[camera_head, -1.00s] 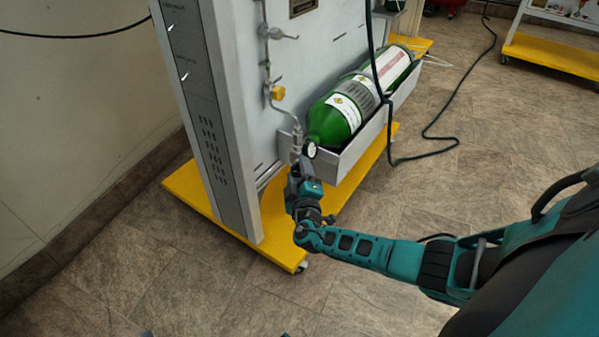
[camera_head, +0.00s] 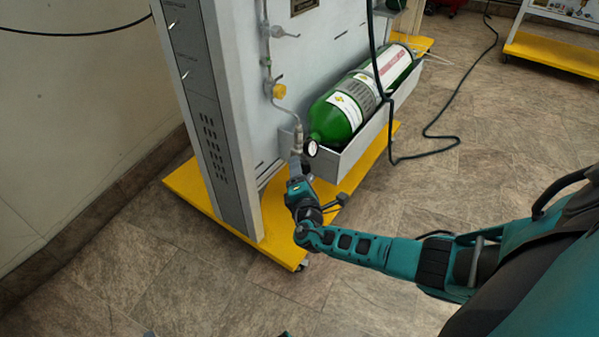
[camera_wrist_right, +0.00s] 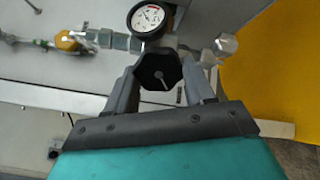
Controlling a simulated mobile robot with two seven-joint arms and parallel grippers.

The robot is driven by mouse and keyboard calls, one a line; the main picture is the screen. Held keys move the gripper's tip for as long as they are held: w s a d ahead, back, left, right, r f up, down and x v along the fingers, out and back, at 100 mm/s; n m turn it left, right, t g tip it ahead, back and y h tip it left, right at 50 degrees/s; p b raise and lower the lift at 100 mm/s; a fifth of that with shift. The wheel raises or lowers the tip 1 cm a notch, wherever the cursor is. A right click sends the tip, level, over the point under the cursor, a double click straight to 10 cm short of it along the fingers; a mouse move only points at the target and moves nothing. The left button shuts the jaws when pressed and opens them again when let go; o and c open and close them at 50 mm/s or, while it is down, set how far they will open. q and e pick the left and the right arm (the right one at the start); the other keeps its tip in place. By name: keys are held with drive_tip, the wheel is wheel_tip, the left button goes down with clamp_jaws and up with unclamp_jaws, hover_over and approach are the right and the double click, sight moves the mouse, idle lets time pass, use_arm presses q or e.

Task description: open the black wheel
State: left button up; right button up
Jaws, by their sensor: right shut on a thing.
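The black wheel (camera_wrist_right: 158,72) is a small dark lobed knob, seen in the right wrist view between the two fingers of my right gripper (camera_wrist_right: 162,88). The fingers press on it from both sides. In the head view my right gripper (camera_head: 297,168) is at the valve at the lower end of the pipe, by the front of the green cylinder (camera_head: 334,119), and hides the wheel. A round white-faced gauge (camera_wrist_right: 148,18) sits just beyond the wheel; it also shows in the head view (camera_head: 311,148). My left gripper is not seen.
The cylinder lies in a grey tray (camera_head: 352,150) on the panel stand with a yellow base (camera_head: 275,225). A yellow knob (camera_head: 279,91) sits on the pipe above. A dark cable (camera_head: 425,150) hangs down and runs along the floor. The floor in front is clear.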

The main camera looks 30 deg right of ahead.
drive_tip(key=n, duration=1)
drive_tip(key=shift+s+d+f, duration=0.1)
drive_tip(key=shift+d+f, duration=0.05)
drive_tip(key=shift+d, duration=0.05)
drive_tip(key=shift+n, duration=0.4)
drive_tip(key=o, duration=1)
drive_tip(key=shift+o, duration=0.2)
